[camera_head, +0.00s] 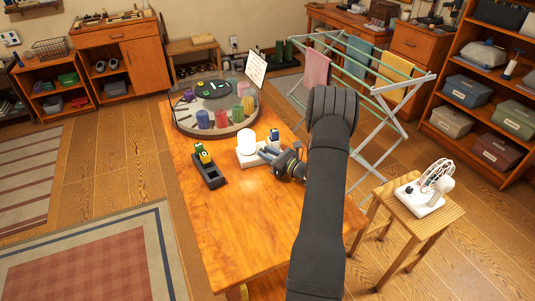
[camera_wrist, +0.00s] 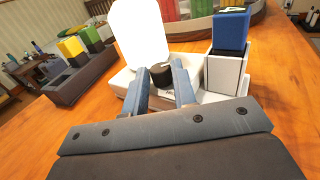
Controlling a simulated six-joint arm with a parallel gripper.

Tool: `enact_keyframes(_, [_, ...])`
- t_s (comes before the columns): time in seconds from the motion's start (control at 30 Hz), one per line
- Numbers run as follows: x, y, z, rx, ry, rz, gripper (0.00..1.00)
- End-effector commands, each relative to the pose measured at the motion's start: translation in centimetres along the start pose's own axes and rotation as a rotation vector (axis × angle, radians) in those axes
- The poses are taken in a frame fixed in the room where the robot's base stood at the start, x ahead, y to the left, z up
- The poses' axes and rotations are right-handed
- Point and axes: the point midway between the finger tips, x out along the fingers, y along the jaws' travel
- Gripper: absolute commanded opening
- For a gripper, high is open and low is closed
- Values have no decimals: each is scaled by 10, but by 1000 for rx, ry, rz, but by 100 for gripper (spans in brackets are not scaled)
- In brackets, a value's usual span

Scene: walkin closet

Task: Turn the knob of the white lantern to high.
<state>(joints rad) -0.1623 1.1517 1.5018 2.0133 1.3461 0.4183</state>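The white lantern (camera_head: 247,142) stands on the table, its rounded top bright white. In the wrist view the lantern (camera_wrist: 140,38) rises just beyond my fingers, on a low white base. A dark round knob (camera_wrist: 160,75) sits at the front of the base, its pale top mark facing up. My gripper (camera_head: 268,156) reaches the base from the right in the head view. In the wrist view its two blue-grey fingers (camera_wrist: 160,82) stand on either side of the knob, with no clear gap; they appear shut on it. The knob is hidden in the head view.
A black tray (camera_head: 211,177) with yellow and green blocks lies left of the lantern. A pale holder (camera_wrist: 226,72) with a blue block stands close right of my fingers. A round clear-walled display (camera_head: 215,130) fills the table's far end. The near tabletop is clear.

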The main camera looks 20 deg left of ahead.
Motion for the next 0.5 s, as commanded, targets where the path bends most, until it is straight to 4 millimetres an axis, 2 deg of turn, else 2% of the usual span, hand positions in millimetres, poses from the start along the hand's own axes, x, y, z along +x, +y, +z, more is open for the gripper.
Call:
enact_keyframes(0.03, [0,0,0,0,0,0,14])
enact_keyframes(0.1, [0,0,0,0,0,0,1])
enact_keyframes(0.5, [0,3,0,1,0,-74,0])
